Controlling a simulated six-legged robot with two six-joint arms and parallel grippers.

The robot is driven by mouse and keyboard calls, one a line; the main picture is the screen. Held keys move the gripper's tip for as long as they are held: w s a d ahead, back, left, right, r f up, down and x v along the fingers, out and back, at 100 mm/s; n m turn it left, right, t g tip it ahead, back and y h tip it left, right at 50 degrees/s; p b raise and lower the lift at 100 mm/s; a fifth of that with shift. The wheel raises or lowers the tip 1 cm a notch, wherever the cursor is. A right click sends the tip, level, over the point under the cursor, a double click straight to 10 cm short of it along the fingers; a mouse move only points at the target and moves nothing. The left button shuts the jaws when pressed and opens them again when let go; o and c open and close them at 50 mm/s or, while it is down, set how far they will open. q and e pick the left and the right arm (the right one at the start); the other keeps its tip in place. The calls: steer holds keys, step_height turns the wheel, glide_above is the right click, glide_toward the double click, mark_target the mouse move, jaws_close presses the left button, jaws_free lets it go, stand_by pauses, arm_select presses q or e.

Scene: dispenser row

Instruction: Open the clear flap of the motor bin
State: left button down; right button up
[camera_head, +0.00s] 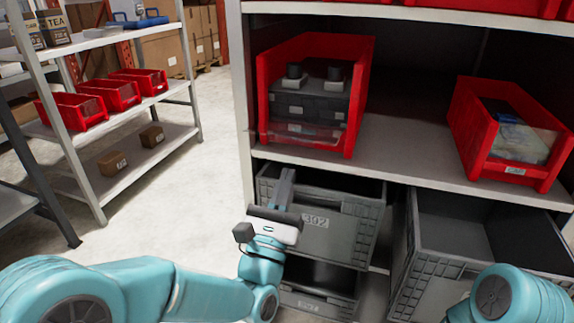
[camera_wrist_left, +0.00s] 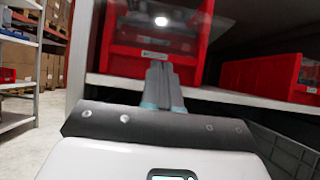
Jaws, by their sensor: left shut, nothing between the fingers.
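The motor bin (camera_head: 364,70) is a red open-fronted bin on the shelf, with dark motor parts (camera_head: 308,95) inside. Its clear flap (camera_head: 295,131) shows as a see-through strip across the lower front. In the left wrist view the flap (camera_wrist_left: 160,32) shows as a glossy pane with a bright reflection, above the bin's red front (camera_wrist_left: 130,62). My left gripper (camera_head: 286,174) is shut and empty, pointing at the bin from below and in front, near the shelf edge. Its fingers (camera_wrist_left: 158,74) appear together in the wrist view. I cannot tell contact. My right gripper is out of view.
Another red bin (camera_head: 480,135) with packets stands on the same shelf (camera_head: 400,150) at right. Grey crates (camera_head: 350,228) (camera_head: 425,260) sit below it. A rack (camera_head: 150,100) with small red bins stands at left. Clear floor (camera_head: 215,170) lies between.

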mark_target(298, 133)
arm_select(q)
steer(key=shift+w+d+r, duration=0.1)
steer(key=shift+w+r, duration=0.1)
steer(key=shift+r, duration=0.8)
steer(key=shift+w+r, duration=0.2)
steer(key=shift+r, duration=0.75)
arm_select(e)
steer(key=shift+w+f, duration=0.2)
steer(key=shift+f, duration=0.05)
